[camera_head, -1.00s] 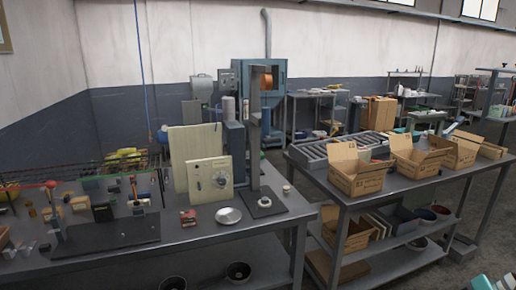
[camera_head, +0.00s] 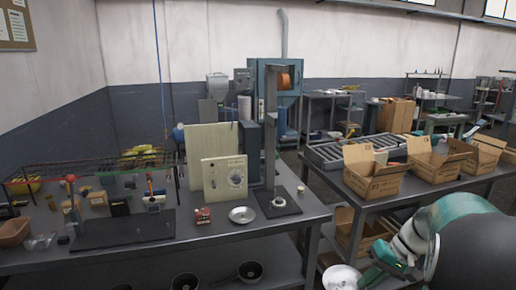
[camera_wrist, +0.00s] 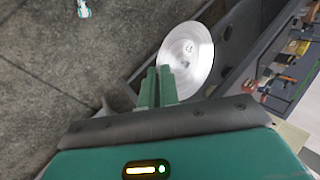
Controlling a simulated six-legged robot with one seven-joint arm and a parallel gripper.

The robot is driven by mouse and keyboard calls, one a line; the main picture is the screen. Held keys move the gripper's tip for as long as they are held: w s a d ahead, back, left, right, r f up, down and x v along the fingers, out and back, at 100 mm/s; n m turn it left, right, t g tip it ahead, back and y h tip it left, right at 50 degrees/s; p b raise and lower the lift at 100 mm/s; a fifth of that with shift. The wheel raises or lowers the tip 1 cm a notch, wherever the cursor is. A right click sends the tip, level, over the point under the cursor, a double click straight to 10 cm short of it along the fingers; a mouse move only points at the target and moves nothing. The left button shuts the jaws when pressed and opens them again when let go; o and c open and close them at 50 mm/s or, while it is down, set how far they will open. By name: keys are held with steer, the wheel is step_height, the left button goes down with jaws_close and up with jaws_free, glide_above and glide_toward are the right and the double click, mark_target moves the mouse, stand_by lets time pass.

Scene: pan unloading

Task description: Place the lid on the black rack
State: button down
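A round silver lid (camera_wrist: 187,60) is at the fingertips of my gripper (camera_wrist: 157,82) in the wrist view. The two green fingers are close together, with the lid's edge between them. In the head view the lid (camera_head: 342,278) shows at the bottom edge, partly cut off, beside my gripper (camera_head: 372,274), in front of the tables. A black wire rack (camera_head: 90,168) stands on the left table, at the far left of the head view.
A silver dish (camera_head: 242,215) and a small red box (camera_head: 202,216) lie on the left table (camera_head: 300,222). A dark stand with a tall post (camera_head: 271,140) is nearby. Open cardboard boxes (camera_head: 375,178) stand on the right table. A gap separates the tables.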

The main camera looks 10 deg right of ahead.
steer(key=w+a+f+n+g, duration=0.1)
steer(key=w+a+f, duration=0.3)
steer(key=w+a, duration=0.3)
steer(key=w+a+f+n, duration=0.1)
steer(key=w+a+f, duration=0.45)
steer(key=a, duration=0.35)
steer(key=w+a+f+n+g, duration=0.1)
steer(key=w+a+f+n, duration=0.1)
steer(key=w+a+f, duration=0.35)
steer(key=s+a+f, duration=0.1)
steer(key=a+f, duration=0.2)
steer(key=f, duration=0.6)
steer(key=shift+s+y, duration=0.2)
steer(key=shift+y, duration=0.1)
